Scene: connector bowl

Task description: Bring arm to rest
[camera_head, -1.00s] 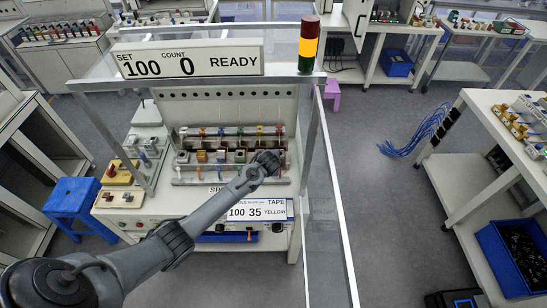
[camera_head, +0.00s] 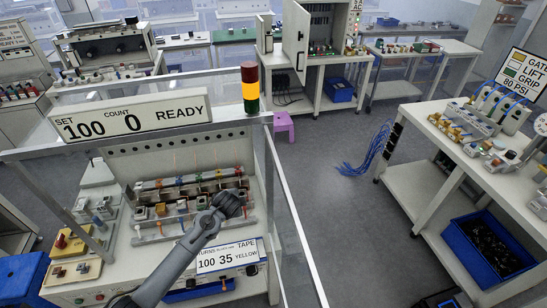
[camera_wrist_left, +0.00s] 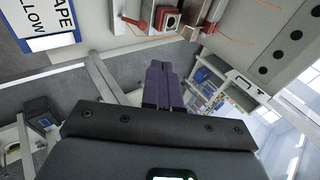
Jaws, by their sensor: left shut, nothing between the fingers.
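My left arm reaches in from the bottom of the head view over the winding bench (camera_head: 110,275). Its dark wrist end (camera_head: 228,204) is at the right end of the bench's fixture rows, and the fingers are not clear there. In the left wrist view my left gripper (camera_wrist_left: 164,70) shows as two dark purple fingers closed together with nothing between them. It points into open space, apart from the bench parts at the top of that view. My right arm and gripper are in neither view.
A sign frame with a counter panel (camera_head: 130,117) and a signal light (camera_head: 250,88) stands over the bench. A clear side panel (camera_head: 285,220) edges it on the right. A white workbench (camera_head: 440,180) with a blue bin (camera_head: 490,249) stands right, across open grey floor.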

